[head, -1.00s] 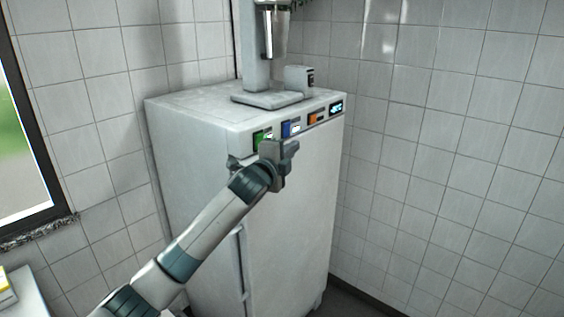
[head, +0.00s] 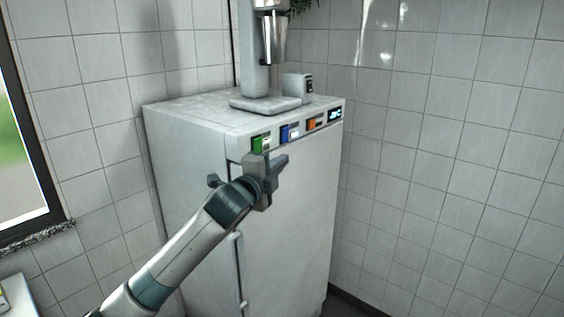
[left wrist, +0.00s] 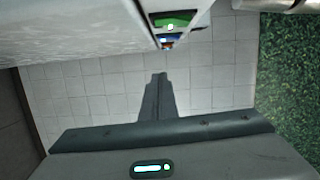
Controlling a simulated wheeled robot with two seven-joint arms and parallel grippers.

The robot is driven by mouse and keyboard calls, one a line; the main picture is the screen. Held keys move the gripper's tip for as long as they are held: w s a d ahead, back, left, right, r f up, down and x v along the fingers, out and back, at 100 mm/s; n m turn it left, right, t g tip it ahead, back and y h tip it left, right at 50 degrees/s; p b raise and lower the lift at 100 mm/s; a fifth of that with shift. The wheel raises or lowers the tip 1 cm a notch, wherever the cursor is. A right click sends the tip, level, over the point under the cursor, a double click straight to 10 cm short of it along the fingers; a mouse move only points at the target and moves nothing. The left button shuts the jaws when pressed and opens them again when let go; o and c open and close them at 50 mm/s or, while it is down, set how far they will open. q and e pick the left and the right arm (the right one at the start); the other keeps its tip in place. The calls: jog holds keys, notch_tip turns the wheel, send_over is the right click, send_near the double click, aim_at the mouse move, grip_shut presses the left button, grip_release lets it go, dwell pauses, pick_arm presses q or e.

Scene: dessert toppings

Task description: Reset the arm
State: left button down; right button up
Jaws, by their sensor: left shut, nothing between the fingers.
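My left gripper (head: 278,163) is shut and empty. It is in front of the upper front of the white cabinet (head: 285,215), just below the row of coloured buttons. The green button (head: 257,145) is at the left of that row and shows uncovered above the gripper. In the left wrist view the closed fingers (left wrist: 157,80) point toward the tiled wall, and the green button also shows at the top (left wrist: 175,20). My right gripper is in neither view.
A blue button (head: 288,133), an orange button (head: 315,124) and a small display (head: 335,113) line the cabinet's top edge. A machine with a metal cup (head: 272,45) stands on top. Tiled walls (head: 450,150) enclose the corner. A window (head: 20,170) is at the left.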

pick_arm(q)
jog(key=s+a+f+n+g+y, duration=0.15)
jog(key=s+f+n, duration=0.25)
jog(key=s+f, duration=0.5)
jog(key=s+a+f+n+g+y, duration=0.1)
jog(key=s+a+f+n+g, duration=0.15)
jog(key=s+f, duration=0.7)
jog(key=s+a+f+n+g+y, duration=0.1)
jog(key=s+a+f+n+g, duration=0.2)
jog(key=f, duration=1.1)
jog(key=s+a+f+n+g+y, duration=0.1)
jog(key=s+a+f+n+g, duration=0.2)
jog(key=s, duration=0.9)
jog(key=s+a+f+n+g+y, duration=0.1)
jog(key=s+a+f+n, duration=0.4)
jog(key=s, duration=0.6)
jog(key=s+a+f+n+g+y, duration=0.15)
jog(key=s+f, duration=0.35)
jog(key=s, duration=0.7)
notch_tip(320, 180, down, 30)
jog(key=s+g, duration=0.2)
jog(key=s+a+f+g, duration=0.1)
jog(key=s+a+f, duration=0.2)
jog(key=s+f, duration=1.3)
jog(key=shift+s+a, duration=0.2)
jog(key=shift+s, duration=0.3)
